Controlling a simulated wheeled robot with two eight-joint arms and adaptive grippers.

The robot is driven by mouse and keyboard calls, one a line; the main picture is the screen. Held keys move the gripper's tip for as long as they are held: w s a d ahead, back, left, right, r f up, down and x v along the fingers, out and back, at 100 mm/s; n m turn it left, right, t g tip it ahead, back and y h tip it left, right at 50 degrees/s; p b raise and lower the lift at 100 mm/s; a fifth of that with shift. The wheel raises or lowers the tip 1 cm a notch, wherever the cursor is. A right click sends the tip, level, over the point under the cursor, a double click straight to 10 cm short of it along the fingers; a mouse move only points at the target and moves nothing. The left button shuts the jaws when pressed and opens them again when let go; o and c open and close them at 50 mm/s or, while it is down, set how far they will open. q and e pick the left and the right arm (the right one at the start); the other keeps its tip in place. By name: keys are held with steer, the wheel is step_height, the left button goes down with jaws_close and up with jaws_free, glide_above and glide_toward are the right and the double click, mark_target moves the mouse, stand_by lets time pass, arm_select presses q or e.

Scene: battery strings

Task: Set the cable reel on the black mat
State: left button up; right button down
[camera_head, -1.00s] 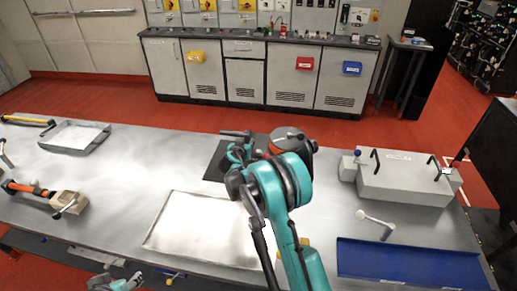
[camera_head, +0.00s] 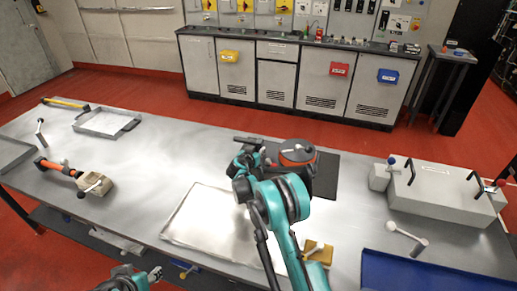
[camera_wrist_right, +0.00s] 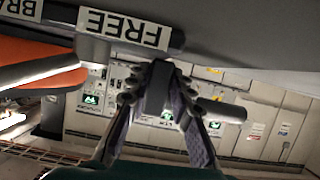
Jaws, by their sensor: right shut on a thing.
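The cable reel (camera_head: 299,156), dark with an orange-red rim, is beside my right gripper (camera_head: 247,157) in the head view. My right gripper is shut on its dark handle, which shows between the fingers in the wrist view (camera_wrist_right: 158,88). Orange reel parts (camera_wrist_right: 35,60) and a label reading FREE (camera_wrist_right: 123,27) are close to the fingers there. The black mat (camera_head: 325,178) shows right of the reel, and the reel overlaps it in the picture. I cannot tell whether they touch. My arm hides part of both. My left gripper (camera_head: 140,278) is partly seen at the bottom edge; its jaws are unclear.
A pale panel (camera_head: 190,225) lies left of my right arm. A grey box with black handles (camera_head: 445,195) and a blue tray (camera_head: 420,272) are on the right. A yellow block (camera_head: 318,252) is beside my arm.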

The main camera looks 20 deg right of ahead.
steer(key=shift+r, duration=0.2)
steer(key=shift+f, duration=0.1)
steer(key=c, duration=1.6)
jaws_free()
steer(key=shift+f, duration=0.15)
steer(key=shift+c, duration=0.2)
steer(key=o, duration=0.3)
steer(key=shift+s, duration=0.1)
